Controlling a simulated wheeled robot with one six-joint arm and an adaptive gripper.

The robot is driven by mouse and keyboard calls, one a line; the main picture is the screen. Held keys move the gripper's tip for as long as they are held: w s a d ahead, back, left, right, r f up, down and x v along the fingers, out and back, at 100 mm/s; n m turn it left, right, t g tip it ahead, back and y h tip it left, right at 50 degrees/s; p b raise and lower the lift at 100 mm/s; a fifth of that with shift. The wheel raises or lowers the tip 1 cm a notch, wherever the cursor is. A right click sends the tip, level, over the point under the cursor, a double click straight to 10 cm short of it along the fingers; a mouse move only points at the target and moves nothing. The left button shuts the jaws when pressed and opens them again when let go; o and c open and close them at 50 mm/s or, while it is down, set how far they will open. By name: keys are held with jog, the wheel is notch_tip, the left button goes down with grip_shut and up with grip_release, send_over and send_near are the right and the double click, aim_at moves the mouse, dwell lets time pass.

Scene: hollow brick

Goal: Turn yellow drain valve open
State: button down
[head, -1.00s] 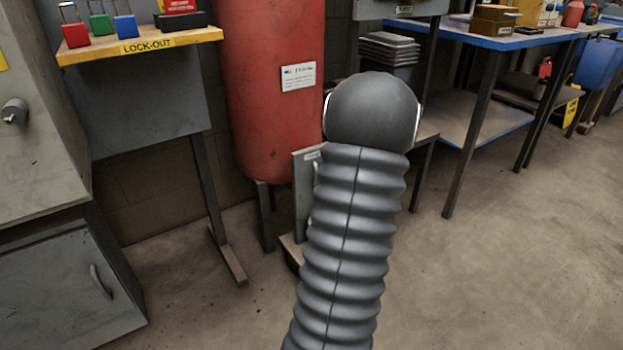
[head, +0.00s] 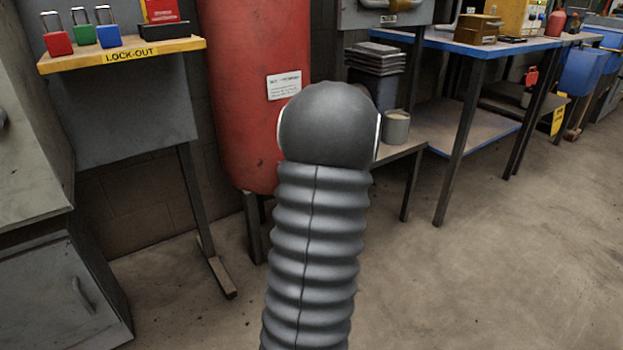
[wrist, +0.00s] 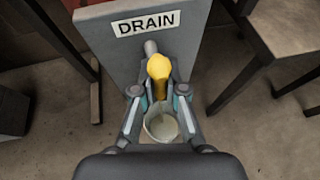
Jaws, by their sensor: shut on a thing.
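The yellow drain valve handle (wrist: 159,76) shows in the wrist view, in front of a grey plate (wrist: 190,45) with a "DRAIN" label (wrist: 146,23). A grey pipe stub (wrist: 150,47) joins the plate behind it. My gripper (wrist: 159,92) is shut on the yellow handle, one finger on each side. The handle's lower end is partly hidden between the fingers. A round pale container (wrist: 163,127) shows below on the floor. In the head view my arm hides the valve and gripper.
A red tank (head: 250,110) stands behind my arm. A blue-edged workbench (head: 440,42) is at right. Floor at lower right is clear.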

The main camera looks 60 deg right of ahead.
jog(key=c, duration=1.2)
grip_release()
jog(key=v, duration=1.2)
